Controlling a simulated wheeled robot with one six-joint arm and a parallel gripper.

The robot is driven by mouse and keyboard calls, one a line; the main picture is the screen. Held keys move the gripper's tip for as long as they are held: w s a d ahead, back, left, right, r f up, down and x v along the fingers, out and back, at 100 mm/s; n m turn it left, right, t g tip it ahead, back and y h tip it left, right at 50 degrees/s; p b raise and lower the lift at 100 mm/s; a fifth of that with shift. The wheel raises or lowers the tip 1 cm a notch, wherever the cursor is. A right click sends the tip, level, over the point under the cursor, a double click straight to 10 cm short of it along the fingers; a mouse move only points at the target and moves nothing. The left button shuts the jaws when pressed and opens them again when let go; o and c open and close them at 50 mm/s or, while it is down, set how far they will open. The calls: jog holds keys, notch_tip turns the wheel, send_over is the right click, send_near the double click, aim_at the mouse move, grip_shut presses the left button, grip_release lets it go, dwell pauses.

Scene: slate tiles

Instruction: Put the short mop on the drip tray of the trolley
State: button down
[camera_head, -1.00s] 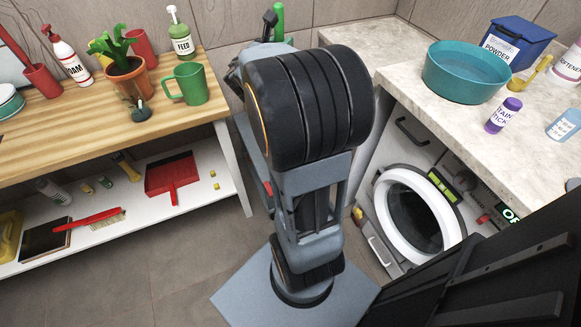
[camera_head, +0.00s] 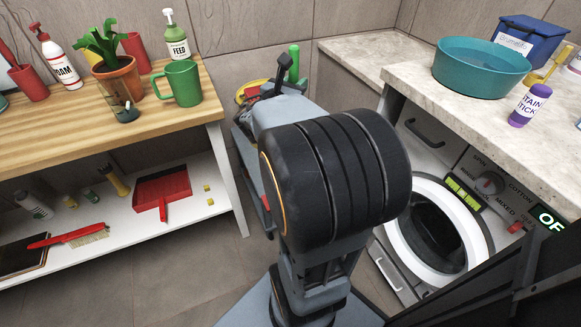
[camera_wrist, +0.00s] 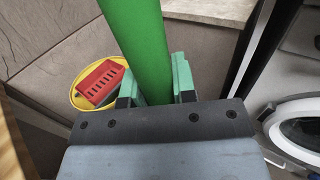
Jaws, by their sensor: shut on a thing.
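My gripper (camera_wrist: 157,84) is shut on a thick green handle (camera_wrist: 142,38), seen in the wrist view running up out of the frame between the two fingers. I take it for the short mop's handle; the mop head is not in view. In the head view the green handle (camera_head: 294,62) sticks up behind my arm, which hides most of the gripper. A yellow round container (camera_wrist: 74,97) with a red slotted piece (camera_wrist: 99,82) is beyond the gripper, to its left. I cannot make out the trolley or its drip tray.
A wooden bench (camera_head: 60,128) with pots, bottles and a green mug (camera_head: 182,84) is at left, above a white shelf (camera_head: 110,240). A stone counter (camera_head: 463,110) with a teal basin (camera_head: 482,68) is at right, over a washing machine (camera_head: 437,232). Tiled floor shows between.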

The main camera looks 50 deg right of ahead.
jog(key=w+d+f+b, duration=0.6)
jog(key=w+d+f, duration=0.3)
jog(key=f, duration=0.3)
jog(key=shift+w+d+f, duration=0.3)
jog(key=shift+w+d, duration=0.1)
jog(key=shift+w, duration=0.15)
jog(key=shift+f, duration=0.1)
jog(key=c, duration=0.9)
grip_release()
jog(key=shift+a, duration=0.1)
